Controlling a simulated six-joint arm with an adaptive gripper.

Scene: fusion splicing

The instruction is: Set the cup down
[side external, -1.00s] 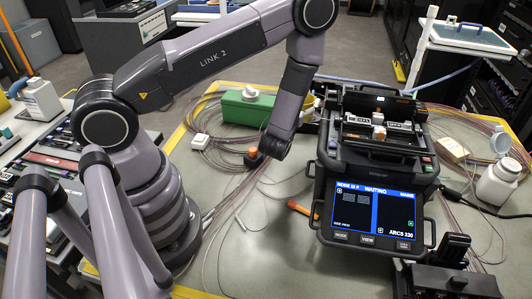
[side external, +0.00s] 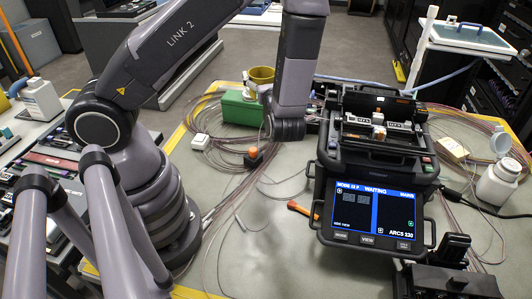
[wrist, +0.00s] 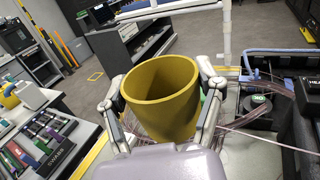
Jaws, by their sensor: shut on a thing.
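The yellow cup (wrist: 165,112) is upright and open at the top in the wrist view, and its inside looks empty. My gripper (wrist: 161,85) is shut on it, with one finger on each side of its wall. In the side external view the cup (side external: 262,75) shows above and behind the green box, left of my wrist.
The green box (side external: 237,110) stands at the table's far edge. The black splicer (side external: 375,150) with its lit screen (side external: 370,212) stands to the right. Thin cables (side external: 210,125) and a black-and-orange item (side external: 253,157) lie on the left. The table's front middle is mostly clear.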

